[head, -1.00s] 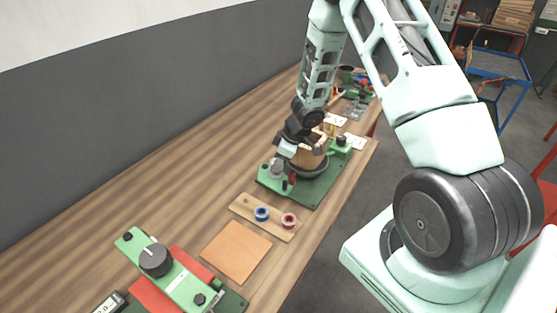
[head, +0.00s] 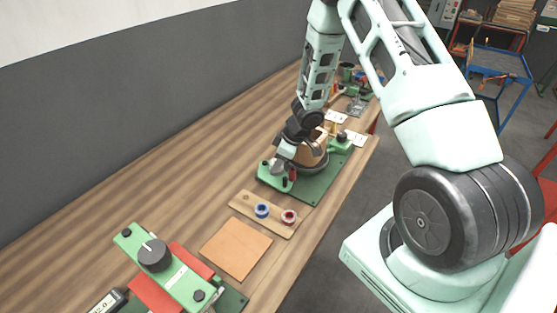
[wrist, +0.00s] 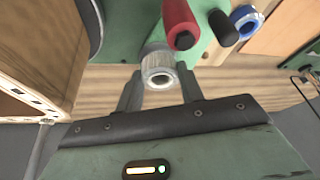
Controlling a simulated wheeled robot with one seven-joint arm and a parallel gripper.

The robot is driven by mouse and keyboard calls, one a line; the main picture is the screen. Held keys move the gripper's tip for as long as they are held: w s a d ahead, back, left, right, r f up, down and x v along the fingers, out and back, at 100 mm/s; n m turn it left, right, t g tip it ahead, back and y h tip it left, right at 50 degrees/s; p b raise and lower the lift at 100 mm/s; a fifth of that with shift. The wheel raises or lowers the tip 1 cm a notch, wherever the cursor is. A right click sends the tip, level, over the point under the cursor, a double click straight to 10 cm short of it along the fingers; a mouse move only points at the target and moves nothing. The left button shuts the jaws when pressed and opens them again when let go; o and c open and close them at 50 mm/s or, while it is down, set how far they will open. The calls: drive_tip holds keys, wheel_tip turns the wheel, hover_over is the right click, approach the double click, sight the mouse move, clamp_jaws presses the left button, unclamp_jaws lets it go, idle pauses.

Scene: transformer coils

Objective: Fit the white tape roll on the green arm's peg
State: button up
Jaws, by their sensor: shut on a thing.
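The white tape roll (wrist: 158,68) is between the two fingers of my gripper (wrist: 159,90) in the wrist view, its open bore showing. My gripper is shut on it. A green surface of the arm (wrist: 140,15) lies just beyond the roll, with a red cylinder (wrist: 181,24) and a black peg-like knob (wrist: 223,28) beside it. In the head view, my gripper (head: 286,152) is low over the left end of the green arm (head: 270,179). I cannot tell whether the roll is around a peg; the peg under it is hidden.
A wooden strip (head: 242,204) holds a blue roll (head: 261,210) and a red roll (head: 289,217) in front of the green fixture. A large wooden-sided coil (head: 312,152) stands close to my gripper. A tan pad (head: 236,248) and another green fixture (head: 130,240) lie nearer.

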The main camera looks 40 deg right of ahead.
drive_tip(key=shift+f, duration=0.2)
drive_tip(key=o, duration=1.4)
wheel_tip(320, 180, up, 5)
drive_tip(key=p, duration=0.6)
idle(0.5)
